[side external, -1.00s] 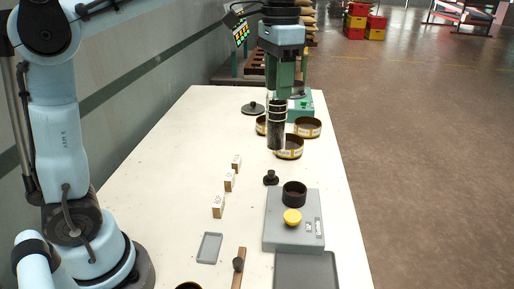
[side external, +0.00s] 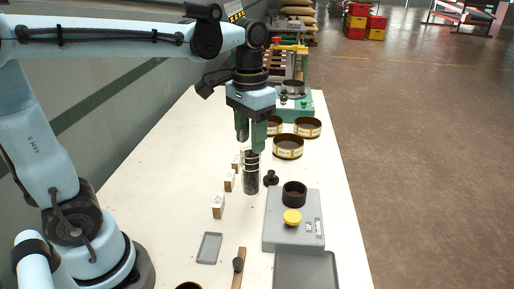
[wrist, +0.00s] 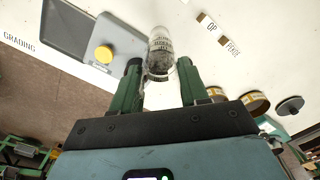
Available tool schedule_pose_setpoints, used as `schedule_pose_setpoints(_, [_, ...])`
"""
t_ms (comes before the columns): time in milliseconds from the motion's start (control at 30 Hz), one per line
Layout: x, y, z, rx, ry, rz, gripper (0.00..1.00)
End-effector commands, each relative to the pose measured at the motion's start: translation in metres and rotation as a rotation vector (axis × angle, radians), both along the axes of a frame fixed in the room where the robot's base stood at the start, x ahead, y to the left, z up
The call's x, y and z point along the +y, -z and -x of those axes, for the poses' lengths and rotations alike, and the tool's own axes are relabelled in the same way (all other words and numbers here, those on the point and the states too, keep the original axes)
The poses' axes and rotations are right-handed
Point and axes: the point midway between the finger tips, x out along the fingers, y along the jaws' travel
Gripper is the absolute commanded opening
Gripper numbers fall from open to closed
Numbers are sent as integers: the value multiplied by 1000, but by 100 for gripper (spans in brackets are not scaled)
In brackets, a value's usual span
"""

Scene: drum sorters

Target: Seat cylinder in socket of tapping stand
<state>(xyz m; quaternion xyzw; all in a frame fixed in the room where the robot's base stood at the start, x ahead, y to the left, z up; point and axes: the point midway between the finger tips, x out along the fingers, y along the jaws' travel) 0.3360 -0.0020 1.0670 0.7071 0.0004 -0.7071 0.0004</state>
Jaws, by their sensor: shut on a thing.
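A clear cylinder with white bands and dark contents (side external: 251,176) is in my gripper (side external: 251,147), which is shut on its upper part. It is held upright, just left of the tapping stand, and I cannot tell whether its base clears the table. It also shows between the fingers in the wrist view (wrist: 160,42). The tapping stand (side external: 275,238) is a grey block with a round black socket (side external: 294,194) and a yellow button (side external: 292,217). The socket looks empty. In the wrist view the stand (wrist: 118,37) lies left of the cylinder.
A small black knobbed piece (side external: 271,178) stands between the cylinder and the socket. Small white label blocks (side external: 218,206) stand to the left. Several round sieves (side external: 288,147) lie behind. A grey tray (side external: 305,272) is at the front, and a small grey dish (side external: 209,248) front left.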

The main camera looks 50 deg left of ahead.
Motion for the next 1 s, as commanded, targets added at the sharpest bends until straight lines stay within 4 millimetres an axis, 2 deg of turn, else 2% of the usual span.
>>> schedule_pose_setpoints(167, [-14,-21,-22,-2,-11,0,0])
schedule_pose_setpoints(300, [-32,-46,-44,-3,-27,0,0])
schedule_pose_setpoints(500, [-57,-74,-66,-5,-49,0,0])
schedule_pose_setpoints(700, [-68,-86,-74,-6,-62,0,0])
schedule_pose_setpoints(1000, [-69,-87,-74,-6,-63,0,0])
